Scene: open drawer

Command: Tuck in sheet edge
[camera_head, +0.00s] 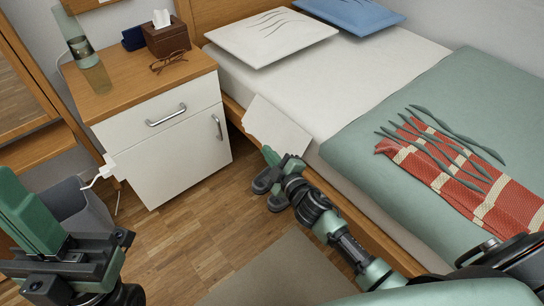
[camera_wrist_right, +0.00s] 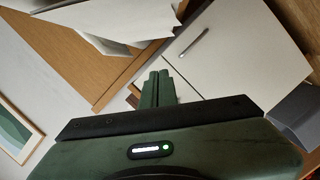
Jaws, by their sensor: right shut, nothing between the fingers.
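The white sheet (camera_head: 335,88) covers the bed's mattress. A loose white flap of its edge (camera_head: 276,128) sticks out over the bed's near side, beside the nightstand. My right gripper (camera_head: 271,157) is at the lower edge of this flap, with its fingers shut and empty. I cannot tell whether it touches the cloth. In the right wrist view the green fingers (camera_wrist_right: 158,85) are together, and white cloth (camera_wrist_right: 85,35) shows at the upper left, apart from them in the picture. My left gripper (camera_head: 45,225) is at the lower left, away from the bed; its jaw state is unclear.
A white nightstand (camera_head: 165,140) with a wooden top stands left of the flap. It holds a bottle (camera_head: 80,45), a tissue box (camera_head: 166,38) and glasses (camera_head: 169,62). A green blanket (camera_head: 385,160) and red throw (camera_head: 460,180) lie on the bed. A grey bin (camera_head: 82,205) stands left.

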